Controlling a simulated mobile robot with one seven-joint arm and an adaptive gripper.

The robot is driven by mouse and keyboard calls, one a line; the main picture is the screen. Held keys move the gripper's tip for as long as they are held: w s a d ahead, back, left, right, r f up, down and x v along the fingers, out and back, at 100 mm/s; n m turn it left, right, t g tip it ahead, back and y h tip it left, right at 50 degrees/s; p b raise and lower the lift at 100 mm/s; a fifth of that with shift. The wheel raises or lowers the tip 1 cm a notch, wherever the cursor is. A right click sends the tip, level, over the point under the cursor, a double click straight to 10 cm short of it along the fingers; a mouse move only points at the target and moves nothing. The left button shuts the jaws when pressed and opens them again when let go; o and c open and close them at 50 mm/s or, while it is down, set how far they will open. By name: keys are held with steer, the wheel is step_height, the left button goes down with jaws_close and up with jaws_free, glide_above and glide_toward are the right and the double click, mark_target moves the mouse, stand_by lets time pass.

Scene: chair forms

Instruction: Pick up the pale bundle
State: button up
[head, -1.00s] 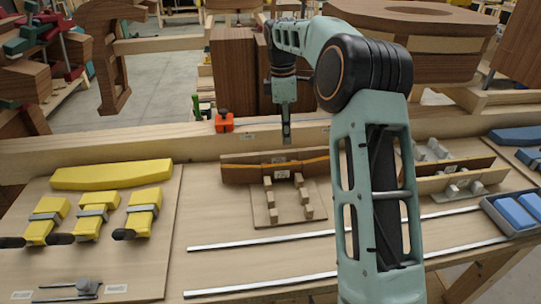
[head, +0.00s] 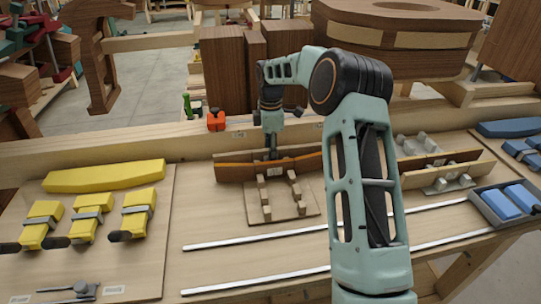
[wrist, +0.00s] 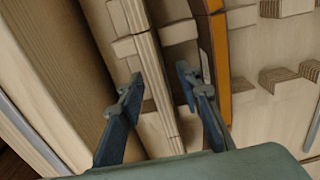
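The pale bundle (wrist: 150,62) is a layered strip of light wood in the wrist view, running from the top edge down between my fingers. My gripper (wrist: 163,88) is open, with one blue finger on each side of the bundle and visible gaps to it. In the head view my gripper (head: 273,153) points down at the top of the brown form with an orange stripe (head: 235,168). The bundle is not clearly visible there. The form's striped edge also shows in the wrist view (wrist: 217,65), right of the bundle.
Pale blocks (head: 263,196) stand on the form's base in front. Yellow clamps (head: 91,217) and a yellow piece (head: 105,176) lie at left. A second form (head: 440,172) and a grey tray with blue items (head: 488,205) are at right. Metal rails (head: 255,240) cross the bench.

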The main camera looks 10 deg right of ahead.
steer(key=shift+f, duration=0.3)
steer(key=shift+c, duration=0.7)
jaws_close()
steer(key=shift+r, duration=0.1)
